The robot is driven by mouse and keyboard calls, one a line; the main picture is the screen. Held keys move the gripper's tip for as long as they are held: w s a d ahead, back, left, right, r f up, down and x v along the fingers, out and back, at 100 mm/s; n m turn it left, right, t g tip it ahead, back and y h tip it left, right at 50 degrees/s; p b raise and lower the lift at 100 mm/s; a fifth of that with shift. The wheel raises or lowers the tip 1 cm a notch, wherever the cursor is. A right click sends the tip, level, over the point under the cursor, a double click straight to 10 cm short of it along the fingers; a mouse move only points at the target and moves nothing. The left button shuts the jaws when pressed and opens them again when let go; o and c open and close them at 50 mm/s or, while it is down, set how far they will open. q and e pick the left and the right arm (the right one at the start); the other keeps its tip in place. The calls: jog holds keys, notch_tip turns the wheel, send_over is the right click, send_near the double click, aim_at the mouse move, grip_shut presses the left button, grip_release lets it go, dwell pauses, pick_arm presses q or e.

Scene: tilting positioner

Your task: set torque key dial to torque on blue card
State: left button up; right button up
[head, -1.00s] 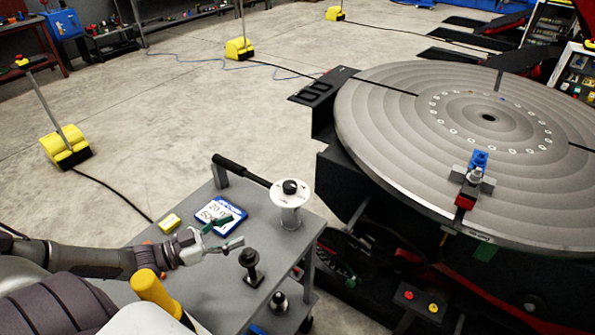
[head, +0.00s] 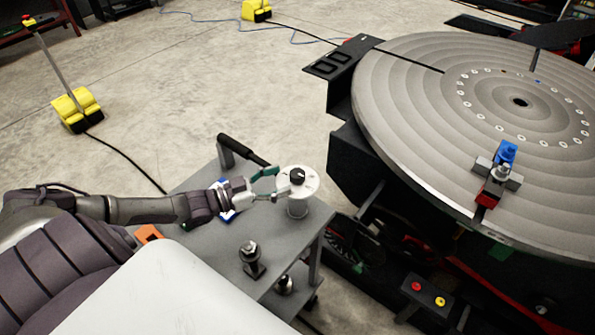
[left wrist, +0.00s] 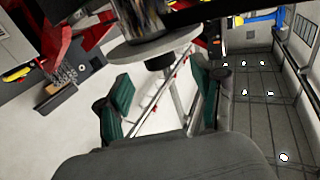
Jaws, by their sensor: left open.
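The torque key lies on the grey cart with its black handle (head: 240,149) toward the back left. Its round white dial (head: 310,181) has a black knob (head: 297,175) in the middle. My left gripper (head: 282,184) is open at the dial's left side, its green-padded fingers pointing at the knob. In the left wrist view, the open fingers (left wrist: 164,98) stand either side of the dark knob (left wrist: 159,62), under the pale dial disc (left wrist: 130,52); I see no clear contact. The blue card (head: 228,214) is almost hidden behind my left gripper, its text unreadable. My right gripper is not in view.
A black upright fitting (head: 250,258) stands on the cart (head: 205,262) in front. A large round turntable (head: 420,130) with a blue and red clamp (head: 497,172) is at the right. A button box (head: 427,297) sits below it.

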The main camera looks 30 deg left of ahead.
aim_at(297, 173)
pick_arm(q)
jog(key=p+x, duration=0.1)
jog(key=x, duration=0.3)
jog(key=shift+w+r, duration=0.1)
jog(key=shift+w, duration=0.05)
jog(key=shift+w+d, duration=0.35)
jog(key=shift+w, duration=0.2)
jog(key=shift+c, duration=0.2)
jog(key=c, duration=1.1)
jog(key=shift+f+h+b, duration=0.25)
jog(key=shift+h+b, duration=0.05)
jog(key=shift+b, duration=0.15)
jog(key=shift+c, duration=0.2)
jog(key=m+g+h+b, duration=0.4)
jog(key=g+h+b, duration=0.1)
jog(key=b, duration=0.5)
jog(key=shift+f+m, duration=0.1)
jog(key=shift+m, duration=0.3)
jog(key=shift+r+m+g+h+b, duration=0.25)
jog(key=shift+m+g+h+b, duration=0.3)
jog(key=shift+g+b, duration=0.25)
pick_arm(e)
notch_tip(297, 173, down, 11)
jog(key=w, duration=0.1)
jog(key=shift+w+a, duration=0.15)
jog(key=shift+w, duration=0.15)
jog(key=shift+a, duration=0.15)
